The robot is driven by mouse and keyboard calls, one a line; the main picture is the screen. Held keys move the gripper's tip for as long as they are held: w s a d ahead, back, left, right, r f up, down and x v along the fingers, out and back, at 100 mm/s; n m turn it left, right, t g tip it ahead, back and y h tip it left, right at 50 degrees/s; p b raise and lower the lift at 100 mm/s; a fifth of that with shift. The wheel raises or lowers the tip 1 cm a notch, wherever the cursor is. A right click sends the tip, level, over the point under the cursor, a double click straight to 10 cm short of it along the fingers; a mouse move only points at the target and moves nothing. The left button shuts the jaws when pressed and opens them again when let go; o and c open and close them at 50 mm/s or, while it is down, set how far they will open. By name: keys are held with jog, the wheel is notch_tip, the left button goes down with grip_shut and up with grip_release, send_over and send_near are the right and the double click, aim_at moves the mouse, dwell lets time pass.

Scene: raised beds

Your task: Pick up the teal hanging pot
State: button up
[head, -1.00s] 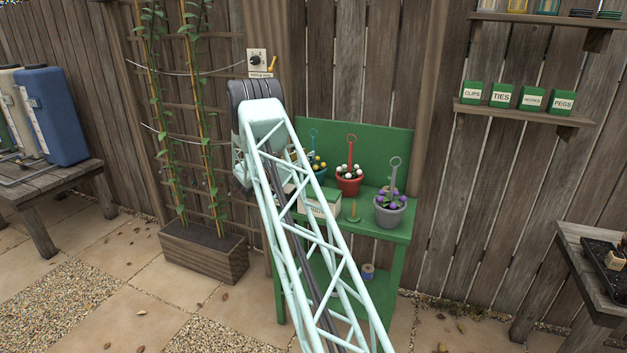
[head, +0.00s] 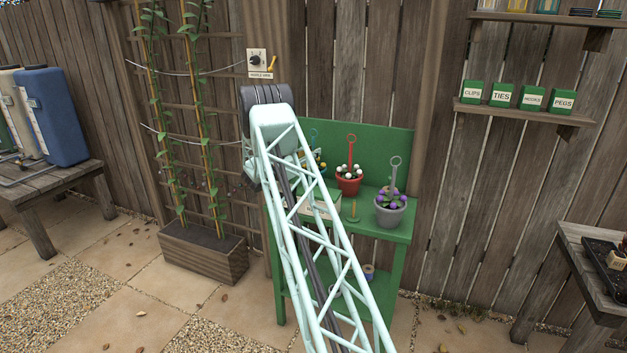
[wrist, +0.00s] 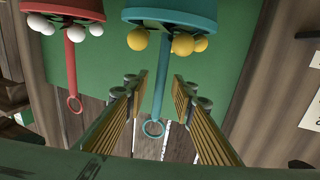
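The teal hanging pot (wrist: 170,12) is at the top of the wrist view, which looks upside down. It has yellow flowers, and its teal stem handle (wrist: 158,90) ends in a ring. My gripper (wrist: 160,78) is open, with one ribbed finger on each side of the handle in that view. I see no finger touching it, and the depth between them is hard to judge.
A red pot (head: 349,187) with white flowers stands close beside the teal one, its red handle (wrist: 70,60) near my gripper. A grey pot (head: 390,214) with purple flowers is at the right of the green bench (head: 398,236). The green backboard (head: 385,155) stands behind.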

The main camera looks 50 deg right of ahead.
jog(key=shift+d, duration=0.7)
grip_shut()
